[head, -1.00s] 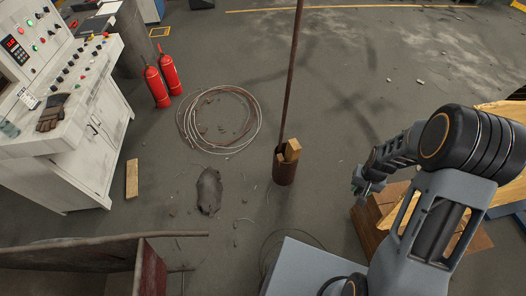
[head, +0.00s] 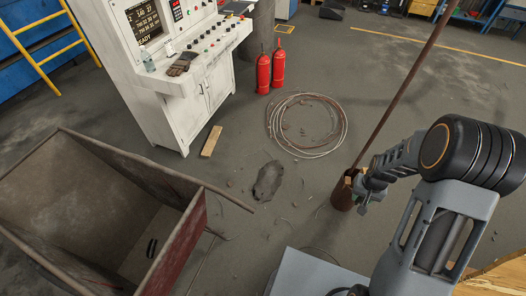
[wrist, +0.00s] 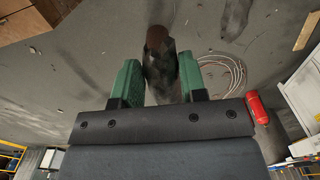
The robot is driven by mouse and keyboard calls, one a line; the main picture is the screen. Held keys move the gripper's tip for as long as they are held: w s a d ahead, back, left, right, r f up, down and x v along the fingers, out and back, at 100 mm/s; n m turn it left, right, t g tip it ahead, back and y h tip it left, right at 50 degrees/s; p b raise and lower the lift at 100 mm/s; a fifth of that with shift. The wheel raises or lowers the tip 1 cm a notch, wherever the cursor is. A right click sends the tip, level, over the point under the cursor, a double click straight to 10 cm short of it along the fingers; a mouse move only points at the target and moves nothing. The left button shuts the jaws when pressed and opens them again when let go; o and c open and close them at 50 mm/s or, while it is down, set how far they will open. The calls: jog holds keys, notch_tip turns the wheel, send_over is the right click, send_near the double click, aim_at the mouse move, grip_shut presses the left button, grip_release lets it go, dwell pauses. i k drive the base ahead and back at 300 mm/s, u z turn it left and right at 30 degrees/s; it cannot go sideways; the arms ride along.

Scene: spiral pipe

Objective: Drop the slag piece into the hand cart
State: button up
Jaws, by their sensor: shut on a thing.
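The hand cart (head: 181,243) stands at the left front in the head view, a rusty open box with a reddish side and bar handles pointing right. Its inside shows mostly bare. My gripper (head: 362,192) is to the right of the cart, well apart from it and above the floor. In the wrist view, my gripper's green fingers (wrist: 160,82) are shut on a dark, rough, rock-like slag piece (wrist: 160,70).
A grey lump (head: 268,180) lies on the floor between cart and gripper. A wire coil (head: 340,130), two red extinguishers (head: 263,75), a wood block (head: 211,141) and a white control console (head: 180,110) are farther back.

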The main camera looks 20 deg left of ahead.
aim_at(167, 244)
jog(key=u, duration=3.05)
jog(key=i, duration=1)
